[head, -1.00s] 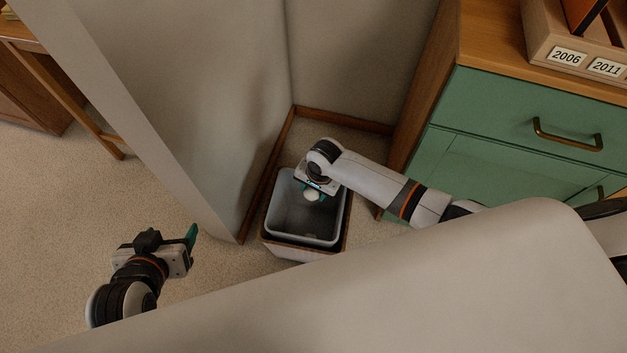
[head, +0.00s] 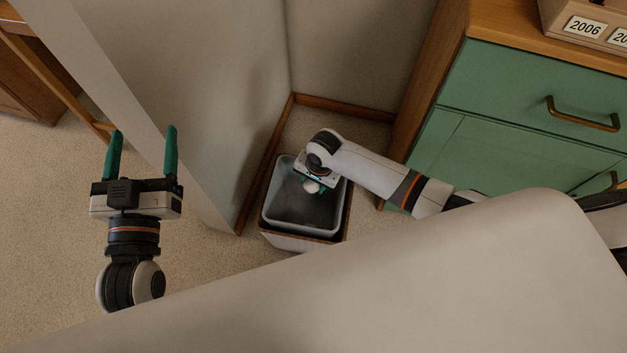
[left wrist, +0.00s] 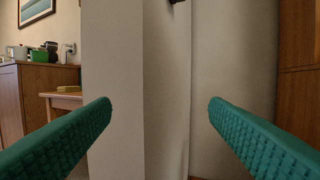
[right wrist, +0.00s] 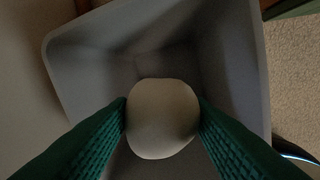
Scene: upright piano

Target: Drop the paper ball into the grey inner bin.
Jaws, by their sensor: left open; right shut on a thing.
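The white paper ball (head: 311,187) is held between the green fingers of my right gripper (head: 312,186), over the opening of the grey inner bin (head: 300,216). In the right wrist view the ball (right wrist: 162,118) sits between both fingertips, with the grey bin's walls (right wrist: 85,75) around and below it. The grey bin stands inside a brown-rimmed outer bin (head: 290,242) on the floor. My left gripper (head: 142,150) is open and empty, off to the left of the bin, with its fingers pointing up in the head view.
The bin stands in a corner between a pale wall (head: 200,90) and a green-fronted wooden cabinet (head: 500,110). A large pale surface (head: 400,290) fills the foreground. Carpet (head: 50,220) lies free at the left.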

